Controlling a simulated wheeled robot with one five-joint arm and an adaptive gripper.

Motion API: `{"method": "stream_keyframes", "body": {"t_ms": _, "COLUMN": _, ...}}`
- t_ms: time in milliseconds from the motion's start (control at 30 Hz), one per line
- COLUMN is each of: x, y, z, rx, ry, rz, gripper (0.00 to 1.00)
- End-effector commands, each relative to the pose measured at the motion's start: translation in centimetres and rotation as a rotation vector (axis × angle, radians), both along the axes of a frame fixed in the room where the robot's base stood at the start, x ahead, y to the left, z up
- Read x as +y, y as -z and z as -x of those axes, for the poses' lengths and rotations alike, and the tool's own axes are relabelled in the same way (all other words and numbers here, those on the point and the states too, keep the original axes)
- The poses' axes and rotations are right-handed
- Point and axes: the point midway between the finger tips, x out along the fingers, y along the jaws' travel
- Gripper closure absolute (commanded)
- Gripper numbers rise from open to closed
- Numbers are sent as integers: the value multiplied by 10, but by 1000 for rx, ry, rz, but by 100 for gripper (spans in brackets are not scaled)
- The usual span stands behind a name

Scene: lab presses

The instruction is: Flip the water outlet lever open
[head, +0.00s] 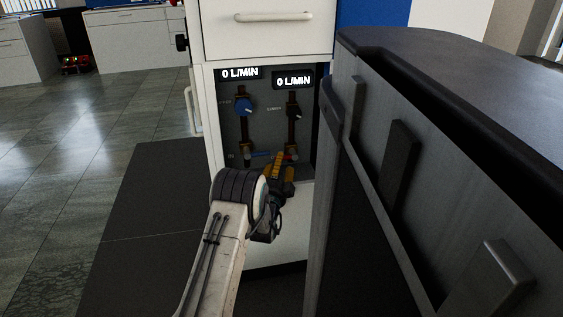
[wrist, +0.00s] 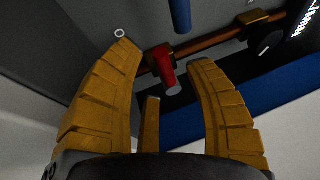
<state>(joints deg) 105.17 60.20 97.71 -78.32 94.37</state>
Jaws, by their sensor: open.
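A red lever (wrist: 163,66) sits at the end of a copper pipe in the wrist view. It lies between and just beyond the fingertips of my gripper (wrist: 166,56), apparently untouched. In the head view my gripper (head: 284,160) is at the lower part of the right pipe (head: 291,128) in the cabinet and hides much of that area. A blue lever (wrist: 180,14) shows at the top of the wrist view. The small labels are too blurred to tell which lever is the outlet.
The white cabinet (head: 264,32) has a drawer above the open bay. A dark grey unit (head: 440,130) stands close on the right.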

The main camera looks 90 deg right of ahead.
Motion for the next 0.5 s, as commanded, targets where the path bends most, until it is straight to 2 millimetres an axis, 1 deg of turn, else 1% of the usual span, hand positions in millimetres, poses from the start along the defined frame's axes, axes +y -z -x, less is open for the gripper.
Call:
{"method": "stream_keyframes", "body": {"t_ms": 100, "x": -11, "y": -1, "z": 3, "rx": 1, "ry": 0, "rz": 3, "gripper": 51}}
{"method": "stream_keyframes", "body": {"t_ms": 200, "x": -18, "y": -2, "z": 5, "rx": 0, "ry": 0, "rz": 2, "gripper": 51}}
{"method": "stream_keyframes", "body": {"t_ms": 500, "x": -27, "y": -5, "z": 7, "rx": 0, "ry": 0, "rz": -1, "gripper": 51}}
